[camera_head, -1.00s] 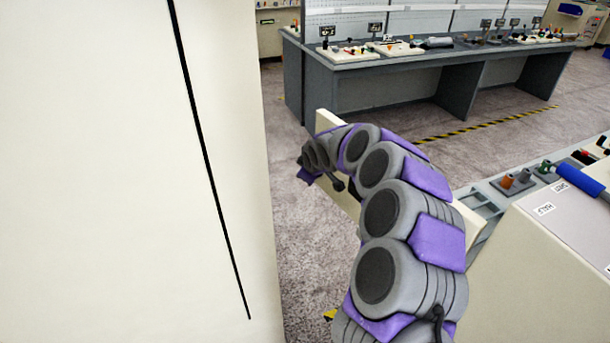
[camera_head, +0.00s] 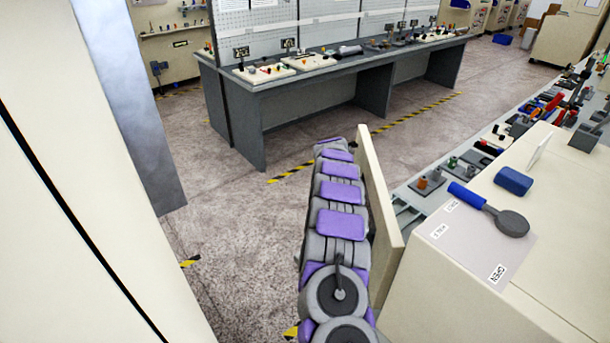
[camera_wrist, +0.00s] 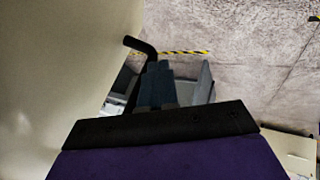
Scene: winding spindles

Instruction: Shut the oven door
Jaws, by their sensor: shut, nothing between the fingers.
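The oven door (camera_head: 378,215) is a cream panel seen nearly edge-on in the head view. It stands out from the cream oven body (camera_head: 540,250) and is open. My arm runs along the door's left side, very close to it. My gripper is hidden at the arm's far end there. In the wrist view, my gripper (camera_wrist: 157,82) has its grey fingers shut with nothing between them. The door face (camera_wrist: 65,60) fills the left there. A black bent handle (camera_wrist: 140,45) rises right beside the fingers; whether they touch it is unclear.
A lever with a blue grip (camera_head: 470,197) lies on the oven top by labels, one reading OPEN. A grey workbench (camera_head: 330,85) stands at the back. A cream cabinet (camera_head: 70,200) blocks the left. Speckled floor (camera_head: 230,240) between is free.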

